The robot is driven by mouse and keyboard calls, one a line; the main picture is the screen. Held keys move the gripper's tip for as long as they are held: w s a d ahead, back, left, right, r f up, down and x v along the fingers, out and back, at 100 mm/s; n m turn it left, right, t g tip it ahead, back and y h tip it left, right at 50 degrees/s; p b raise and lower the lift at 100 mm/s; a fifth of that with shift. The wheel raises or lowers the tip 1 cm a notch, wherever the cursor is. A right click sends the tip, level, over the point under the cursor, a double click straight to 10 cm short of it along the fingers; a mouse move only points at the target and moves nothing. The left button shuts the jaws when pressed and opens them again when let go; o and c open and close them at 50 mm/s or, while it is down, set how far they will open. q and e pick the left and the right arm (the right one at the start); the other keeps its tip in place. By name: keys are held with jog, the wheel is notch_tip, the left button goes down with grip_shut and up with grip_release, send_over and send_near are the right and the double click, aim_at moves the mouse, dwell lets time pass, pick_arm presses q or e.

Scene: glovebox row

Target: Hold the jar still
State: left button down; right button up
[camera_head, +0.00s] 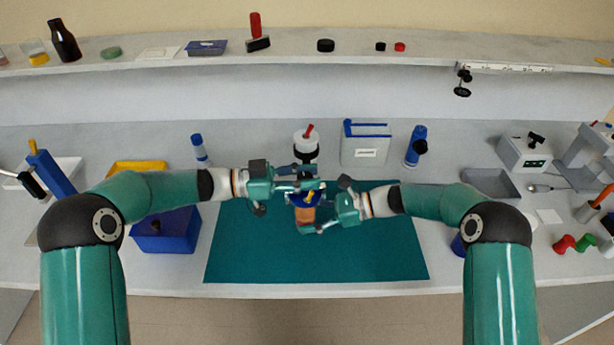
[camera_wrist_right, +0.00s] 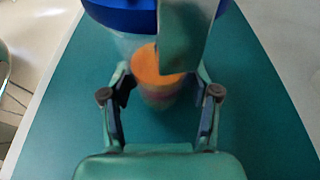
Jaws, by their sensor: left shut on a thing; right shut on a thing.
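A jar (camera_head: 306,222) with orange contents and a blue top (camera_head: 296,199) is above the teal mat (camera_head: 250,248), near its back middle. In the right wrist view the orange part (camera_wrist_right: 158,72) sits between my fingers, with the blue top (camera_wrist_right: 122,14) above. My right gripper (camera_head: 318,218) is shut on the jar's body from the right. My left gripper (camera_head: 308,184) is higher, at the jar's top, and seems shut on the blue top; its fingers partly hide it. A small yellow piece (camera_head: 310,195) shows there; I cannot tell what it is.
Behind the jar stands a white container (camera_head: 305,145) with a black band. A white and blue box (camera_head: 366,145) and blue bottle (camera_head: 416,145) are at the back right. A blue bin (camera_head: 166,232) is left of the mat. The mat's front is clear.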

aim_at(306, 177)
pick_arm(q)
jog(key=shift+w+m+g+y, duration=0.1)
jog(key=shift+m+g+y, duration=0.05)
jog(key=shift+m+g, duration=1.4)
jog(key=shift+w+m+g+y, duration=0.15)
jog(key=shift+m+g, duration=0.8)
jog(key=shift+g, duration=1.2)
jog(key=shift+s+g, duration=0.15)
jog(key=shift+g, duration=0.15)
jog(key=shift+s+m+g+y, duration=0.15)
jog(key=shift+m+g+y, duration=0.15)
jog(key=shift+y, duration=0.1)
jog(key=c, duration=0.8)
grip_release()
jog(key=shift+r, duration=0.15)
jog(key=shift+r, duration=4.75)
